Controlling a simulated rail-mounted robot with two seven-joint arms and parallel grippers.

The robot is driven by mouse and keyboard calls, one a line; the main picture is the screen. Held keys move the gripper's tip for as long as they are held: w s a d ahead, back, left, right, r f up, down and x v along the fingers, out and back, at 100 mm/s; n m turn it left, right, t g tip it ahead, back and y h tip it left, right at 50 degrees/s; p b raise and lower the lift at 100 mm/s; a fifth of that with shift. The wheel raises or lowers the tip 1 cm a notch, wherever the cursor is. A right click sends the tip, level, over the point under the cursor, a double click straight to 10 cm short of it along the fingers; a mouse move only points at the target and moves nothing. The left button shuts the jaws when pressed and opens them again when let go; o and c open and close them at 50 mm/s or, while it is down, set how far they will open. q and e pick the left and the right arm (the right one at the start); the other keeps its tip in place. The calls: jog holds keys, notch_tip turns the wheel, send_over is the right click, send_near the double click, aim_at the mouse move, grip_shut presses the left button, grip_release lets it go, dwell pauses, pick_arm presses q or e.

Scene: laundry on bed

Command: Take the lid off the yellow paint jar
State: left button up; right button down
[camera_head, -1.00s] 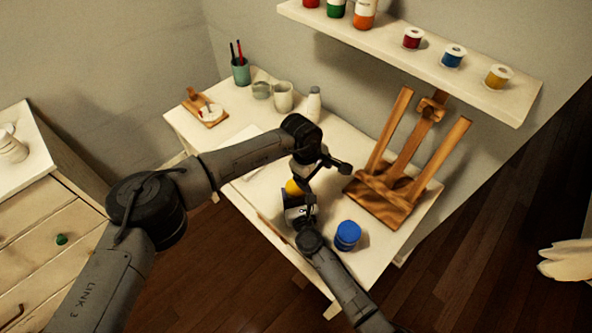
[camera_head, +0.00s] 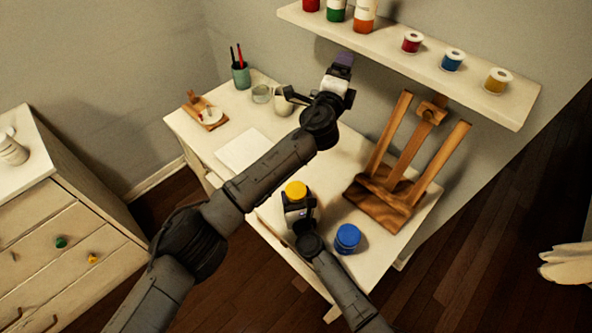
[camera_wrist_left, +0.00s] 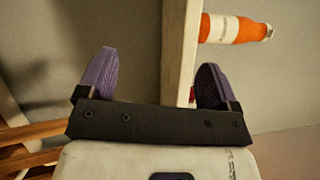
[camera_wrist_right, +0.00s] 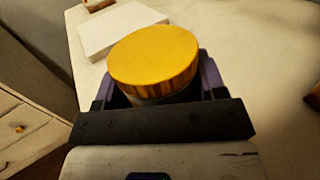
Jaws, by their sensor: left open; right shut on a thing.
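The yellow paint jar (camera_head: 296,189) is upright near the front of the white desk, its round yellow lid on top. My right gripper (camera_head: 298,208) is shut on it. In the right wrist view the yellow lid (camera_wrist_right: 153,55) stands above the fingers, and the jar body below is mostly hidden. My left gripper (camera_head: 343,62) is open and empty, raised in front of the wall near the shelf and well away from the jar. In the left wrist view its purple fingers are spread apart (camera_wrist_left: 157,82) with nothing held between them.
The wall shelf (camera_head: 425,55) holds bottles and small jars close to my left gripper. A blue jar (camera_head: 347,238) stands right of the yellow one. A wooden easel (camera_head: 400,180), cups (camera_head: 282,100) and a white pad (camera_head: 243,149) are on the desk (camera_head: 195,134).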

pick_arm(q)
jog(key=w+a+f+n+g+y, duration=0.1)
jog(key=a+f+n+g+y, duration=0.1)
jog(key=a+f+n+y, duration=0.45)
jog(key=n+g, duration=1.6)
jog(key=n, duration=0.1)
send_over(296, 190)
notch_tip(296, 190, down, 13)
jog(key=shift+w+f, duration=0.15)
jog(key=shift+f, duration=3.9)
